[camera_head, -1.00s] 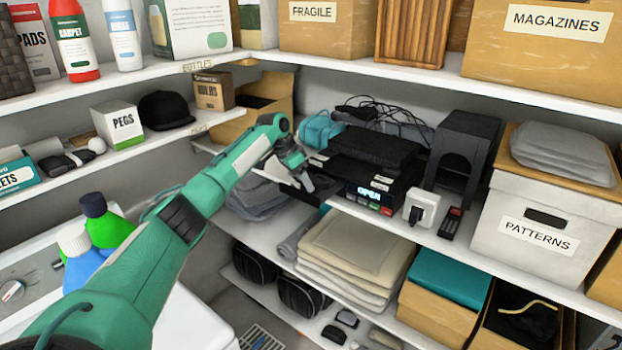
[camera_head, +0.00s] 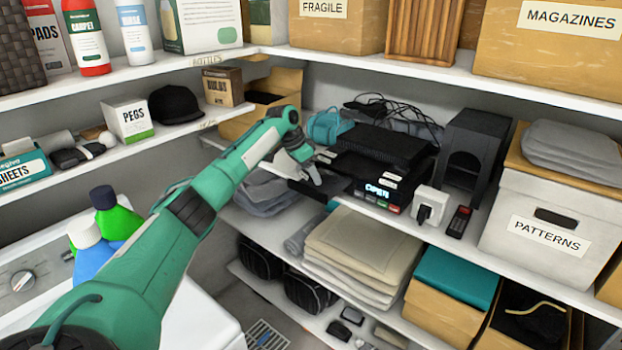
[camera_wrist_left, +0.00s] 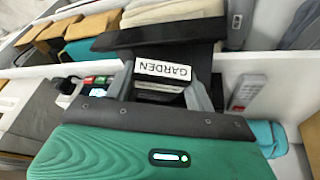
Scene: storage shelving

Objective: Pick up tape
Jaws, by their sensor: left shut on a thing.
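A black video tape with a white label reading GARDEN (camera_wrist_left: 162,70) sits between the fingers of my left gripper (camera_wrist_left: 160,92), its label upside down in the left wrist view. In the head view my left gripper (camera_head: 314,176) is shut on this dark tape (camera_head: 328,189), held in front of the black player (camera_head: 380,182), whose display seems to read OPEN. Whether the tape touches the shelf or player is unclear. My right gripper is not in view.
A white plug adapter (camera_head: 430,205) and a dark remote (camera_head: 459,220) lie right of the player. A black speaker-like case (camera_head: 473,150) and PATTERNS box (camera_head: 545,215) stand further right. Folded cloths (camera_head: 362,245) lie below. The upper shelf (camera_head: 400,75) limits height.

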